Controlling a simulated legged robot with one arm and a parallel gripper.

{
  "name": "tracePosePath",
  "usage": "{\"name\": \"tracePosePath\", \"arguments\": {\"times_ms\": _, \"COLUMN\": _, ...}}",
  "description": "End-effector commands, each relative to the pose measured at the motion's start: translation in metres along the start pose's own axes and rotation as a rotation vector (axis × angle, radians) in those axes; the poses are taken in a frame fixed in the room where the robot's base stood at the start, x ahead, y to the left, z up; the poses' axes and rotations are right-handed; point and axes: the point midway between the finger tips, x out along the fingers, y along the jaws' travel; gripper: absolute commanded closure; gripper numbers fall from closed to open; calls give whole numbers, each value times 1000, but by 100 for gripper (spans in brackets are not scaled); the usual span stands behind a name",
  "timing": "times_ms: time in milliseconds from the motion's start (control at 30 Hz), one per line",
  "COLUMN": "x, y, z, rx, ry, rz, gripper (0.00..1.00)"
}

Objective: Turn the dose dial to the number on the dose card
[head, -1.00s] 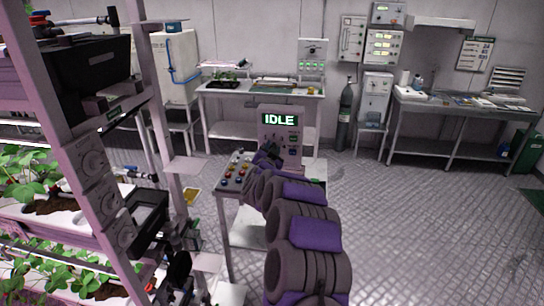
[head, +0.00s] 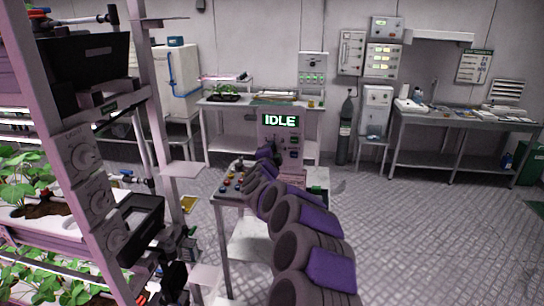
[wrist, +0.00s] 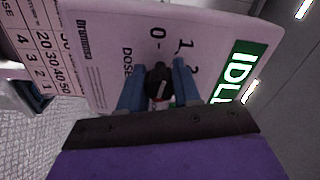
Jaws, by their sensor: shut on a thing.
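The dose dial (wrist: 158,85) is a black knob with a pale pointer mark on a light panel. It sits between the blue fingers of my gripper (wrist: 157,72), which is shut on it. Around the dial I read 0, 1 and 2, with the word DOSE beside it; the view is rotated. The dose card (wrist: 42,38) stands at the left of the wrist view, with 4, 3, 2, 1 beside 20, 30, 40, 50; its edges are cut off. In the head view, my arm hides the dial and most of my gripper at the panel (head: 296,160).
A green display (head: 280,121) on the panel reads IDLE. A small table with colored buttons (head: 229,183) stands left of my arm. A plant rack (head: 88,170) fills the left side. A workbench (head: 440,118) stands at the back right. The floor at right is clear.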

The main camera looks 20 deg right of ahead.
Motion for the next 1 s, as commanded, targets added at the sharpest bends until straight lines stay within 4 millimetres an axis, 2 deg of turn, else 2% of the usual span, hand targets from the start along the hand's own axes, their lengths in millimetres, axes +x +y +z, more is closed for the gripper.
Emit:
{"name": "tracePosePath", "arguments": {"times_ms": 33, "x": 0, "y": 8, "z": 4, "rx": 11, "ry": -7, "rz": 13, "gripper": 98}}
{"name": "tracePosePath", "arguments": {"times_ms": 567, "x": 0, "y": 8, "z": 4, "rx": 37, "ry": -7, "rz": 14, "gripper": 98}}
{"name": "tracePosePath", "arguments": {"times_ms": 600, "x": 0, "y": 8, "z": 4, "rx": 37, "ry": -7, "rz": 14, "gripper": 67}}
{"name": "tracePosePath", "arguments": {"times_ms": 867, "x": -1, "y": 4, "z": 2, "rx": 37, "ry": -4, "rz": 7, "gripper": 42}}
{"name": "tracePosePath", "arguments": {"times_ms": 1000, "x": -2, "y": 2, "z": 0, "rx": 37, "ry": -2, "rz": 4, "gripper": 42}}
